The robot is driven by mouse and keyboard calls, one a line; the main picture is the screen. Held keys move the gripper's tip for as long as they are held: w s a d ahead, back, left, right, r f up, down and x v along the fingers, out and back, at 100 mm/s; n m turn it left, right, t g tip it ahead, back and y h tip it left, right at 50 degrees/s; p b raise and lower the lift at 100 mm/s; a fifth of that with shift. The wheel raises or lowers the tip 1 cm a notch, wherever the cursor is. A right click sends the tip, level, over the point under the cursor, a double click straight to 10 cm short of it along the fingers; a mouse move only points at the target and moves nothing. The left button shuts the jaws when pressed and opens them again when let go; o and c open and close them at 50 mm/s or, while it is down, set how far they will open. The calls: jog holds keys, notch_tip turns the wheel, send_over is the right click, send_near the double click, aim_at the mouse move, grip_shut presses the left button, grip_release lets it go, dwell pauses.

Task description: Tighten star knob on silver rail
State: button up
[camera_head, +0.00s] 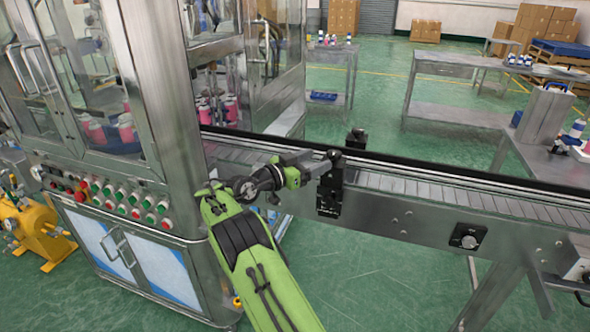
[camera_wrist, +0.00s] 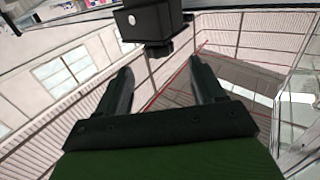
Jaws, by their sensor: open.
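My gripper (camera_head: 322,166) reaches in from the left at the conveyor's near side, close to a black clamp bracket (camera_head: 328,196) on the silver side rail (camera_head: 395,212). A small dark rounded part (camera_head: 334,155) tops this bracket; I cannot tell whether it is the star knob. In the wrist view my gripper (camera_wrist: 160,82) has two dark fingers spread apart with nothing between them. A black block (camera_wrist: 150,22) with a white dot lies beyond the fingertips, apparently part of the bracket. No star shape is clear in either view.
The slatted conveyor belt (camera_head: 430,190) runs from the glazed filling machine (camera_head: 165,60) to the lower right. A second black bracket (camera_head: 355,139) stands on the far rail. A round dial (camera_head: 468,236) sits on the conveyor's side. Green floor (camera_head: 370,285) in front is clear.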

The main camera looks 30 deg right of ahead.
jog(key=a, duration=0.8)
jog(key=shift+s, duration=0.25)
